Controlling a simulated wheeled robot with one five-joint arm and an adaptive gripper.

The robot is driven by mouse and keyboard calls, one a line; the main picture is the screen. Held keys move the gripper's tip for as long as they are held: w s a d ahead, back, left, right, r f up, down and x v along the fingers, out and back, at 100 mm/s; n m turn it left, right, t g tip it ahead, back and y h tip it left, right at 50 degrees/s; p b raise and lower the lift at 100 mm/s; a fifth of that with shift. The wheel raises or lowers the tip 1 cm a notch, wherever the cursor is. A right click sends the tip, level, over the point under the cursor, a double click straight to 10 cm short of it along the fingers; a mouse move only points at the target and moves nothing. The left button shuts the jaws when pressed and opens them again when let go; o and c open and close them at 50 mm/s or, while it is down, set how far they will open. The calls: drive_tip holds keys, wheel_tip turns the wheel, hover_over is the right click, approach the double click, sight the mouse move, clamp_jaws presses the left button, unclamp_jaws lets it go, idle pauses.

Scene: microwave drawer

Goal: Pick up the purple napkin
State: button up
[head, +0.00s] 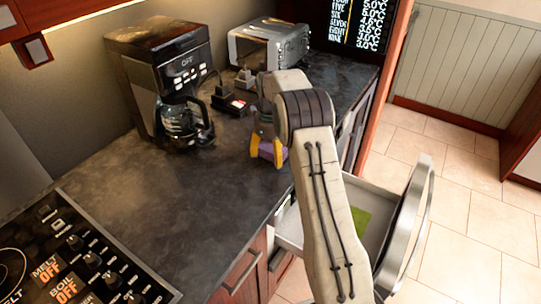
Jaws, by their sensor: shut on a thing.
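The purple napkin (266,148) shows as a small purple patch low between the yellow-tipped fingers of my gripper (267,151). My gripper is shut on it, at or just above the dark countertop. My arm hides much of the gripper and the area behind it, so the napkin's full shape cannot be seen. I cannot tell whether the napkin touches the counter.
A black coffee maker (160,65) with a glass pot stands to the left, and a silver toaster (268,45) behind. Small dark items (230,102) lie between them. A drawer (375,232) is open below, with something green (361,217) inside.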

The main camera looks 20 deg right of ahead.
sight(272, 149)
drive_tip(key=shift+r, duration=0.5)
drive_tip(key=shift+d+r, duration=0.2)
drive_tip(key=shift+r, duration=0.45)
drive_tip(key=shift+d+r, duration=0.15)
drive_tip(key=shift+r, duration=0.45)
drive_tip(key=d+r+p, duration=0.2)
drive_tip(key=d+r, duration=0.4)
drive_tip(key=d, duration=0.5)
drive_tip(key=shift+s+r+p, duration=0.15)
drive_tip(key=shift+r+p, duration=0.05)
drive_tip(key=shift+p, duration=0.1)
drive_tip(key=o, duration=0.5)
drive_tip(key=c, duration=0.4)
